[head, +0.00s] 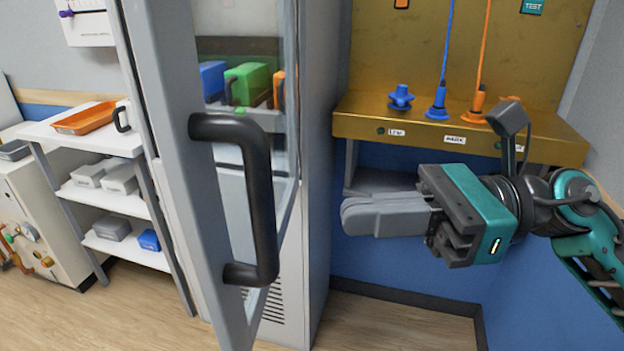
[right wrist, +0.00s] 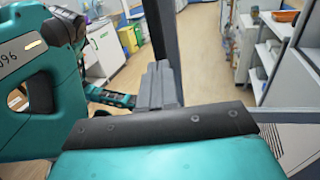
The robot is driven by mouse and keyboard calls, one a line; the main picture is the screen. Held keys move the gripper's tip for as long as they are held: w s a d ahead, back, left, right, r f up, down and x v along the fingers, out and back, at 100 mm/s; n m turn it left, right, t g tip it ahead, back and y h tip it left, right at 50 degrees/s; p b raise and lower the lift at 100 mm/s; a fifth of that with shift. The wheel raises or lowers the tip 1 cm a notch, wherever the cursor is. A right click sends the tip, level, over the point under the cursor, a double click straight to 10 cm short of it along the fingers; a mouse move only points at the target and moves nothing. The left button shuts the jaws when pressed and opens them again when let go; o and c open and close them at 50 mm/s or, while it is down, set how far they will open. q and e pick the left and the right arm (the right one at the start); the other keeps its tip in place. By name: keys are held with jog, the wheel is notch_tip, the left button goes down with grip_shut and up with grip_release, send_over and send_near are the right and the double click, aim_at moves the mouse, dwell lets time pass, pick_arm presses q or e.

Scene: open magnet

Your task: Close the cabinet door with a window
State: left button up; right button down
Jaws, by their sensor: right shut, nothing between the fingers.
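The cabinet door with a window (head: 180,150) stands open in the head view, its edge turned toward me. It has a black bar handle (head: 262,200) and a glass pane. The grey cabinet body (head: 315,150) is behind it. My right gripper (head: 350,215) is shut and empty, to the right of the door and handle, in front of the cabinet's right side and apart from the handle in the picture. In the right wrist view its shut fingers (right wrist: 158,85) show in front of a dark upright post. My left gripper is not in view.
A brass-coloured shelf (head: 460,130) with blue and orange plugs is at the back right, above a blue wall. A white rack (head: 110,200) with an orange tray (head: 85,118) and several boxes stands left of the door. Wooden floor (head: 120,310) is clear at lower left.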

jog(key=shift+s+a+p, duration=0.15)
jog(key=shift+a+p, duration=1.55)
jog(key=shift+a, duration=1.15)
jog(key=shift+a, duration=0.15)
